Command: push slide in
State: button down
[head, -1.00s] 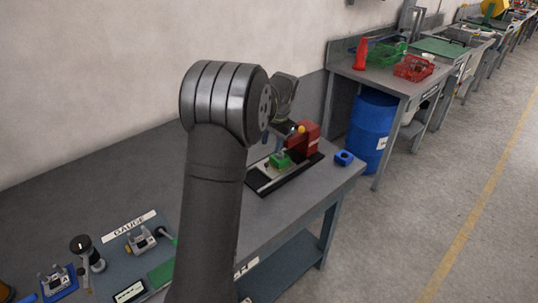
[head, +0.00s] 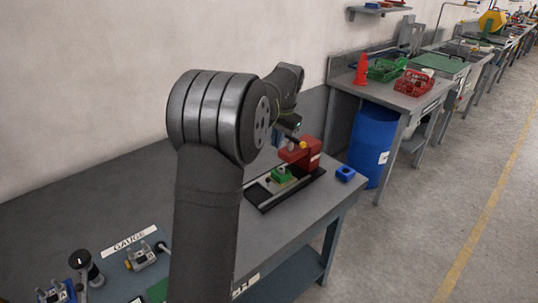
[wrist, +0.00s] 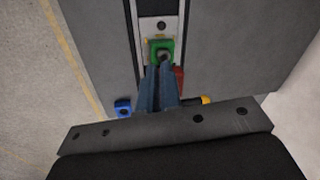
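The slide fixture has a black base (head: 262,199) on the grey bench, with a light metal slide (wrist: 151,24) along it. A green block (head: 281,174) with a dark round hole sits on the slide, beside a red block (head: 308,159). A yellow knob (head: 303,145) shows at the red block. My gripper (wrist: 160,68) points down; in the wrist view its two blue-grey fingers lie together and overlap the near edge of the green block (wrist: 160,46). In the head view it is above the fixture; whether it touches anything cannot be told. The red block is mostly hidden behind the fingers in the wrist view.
A small blue block (head: 345,173) lies on the bench right of the fixture, near the edge. A gauge area with several tools (head: 142,256) is at the lower left. A blue drum (head: 372,140) stands beyond the bench end.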

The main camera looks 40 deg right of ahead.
aim_at(267, 176)
jog(key=w+a+f+n+t+h, duration=0.25)
jog(key=a+f+n+h, duration=0.35)
jog(key=a+f+n, duration=0.65)
jog(key=shift+n, duration=0.75)
jog(key=x, duration=0.8)
jog(key=shift+w+d+f, duration=0.1)
jog(key=shift+d+f, duration=0.1)
jog(key=shift+d, duration=0.05)
jog(key=shift+d+r, duration=0.1)
jog(key=shift+d, duration=1.7)
jog(key=shift+d, duration=2.5)
